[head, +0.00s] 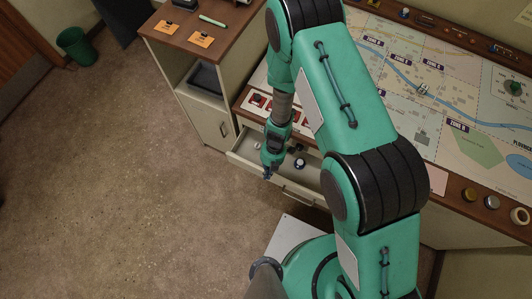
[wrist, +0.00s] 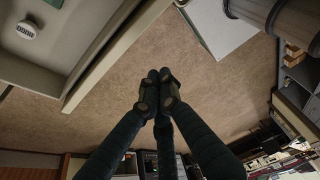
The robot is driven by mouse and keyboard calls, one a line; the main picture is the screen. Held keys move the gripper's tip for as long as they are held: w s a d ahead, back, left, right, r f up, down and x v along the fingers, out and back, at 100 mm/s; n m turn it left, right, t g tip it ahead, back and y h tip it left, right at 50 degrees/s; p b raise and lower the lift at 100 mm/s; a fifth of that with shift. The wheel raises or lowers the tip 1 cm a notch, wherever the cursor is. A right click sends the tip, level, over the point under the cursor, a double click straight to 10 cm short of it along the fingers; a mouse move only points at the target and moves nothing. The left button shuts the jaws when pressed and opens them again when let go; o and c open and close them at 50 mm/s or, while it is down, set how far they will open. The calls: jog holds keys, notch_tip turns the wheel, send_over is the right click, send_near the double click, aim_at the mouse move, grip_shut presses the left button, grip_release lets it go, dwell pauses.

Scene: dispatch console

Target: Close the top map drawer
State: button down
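The map drawer (head: 302,194) is pulled out below the console's front edge, and part of it is hidden behind my arm. A pale round item (head: 300,162) lies inside it. In the wrist view the drawer's front panel (wrist: 112,55) runs diagonally across the upper left, with a white round item (wrist: 27,29) inside. My gripper (head: 267,174) points down by the drawer's front panel. In the wrist view my gripper (wrist: 158,84) has its fingertips together with nothing between them, on the floor side of the panel. I cannot tell whether it touches the panel.
The console top (head: 460,105) carries a zone map, knobs and buttons. A cabinet (head: 205,112) with a wooden top stands left of the drawer. A green bin (head: 76,47) is at the far left. The brown floor (head: 120,190) in front of the drawer is clear.

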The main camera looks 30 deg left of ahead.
jog(key=v, duration=0.3)
dwell(0.9)
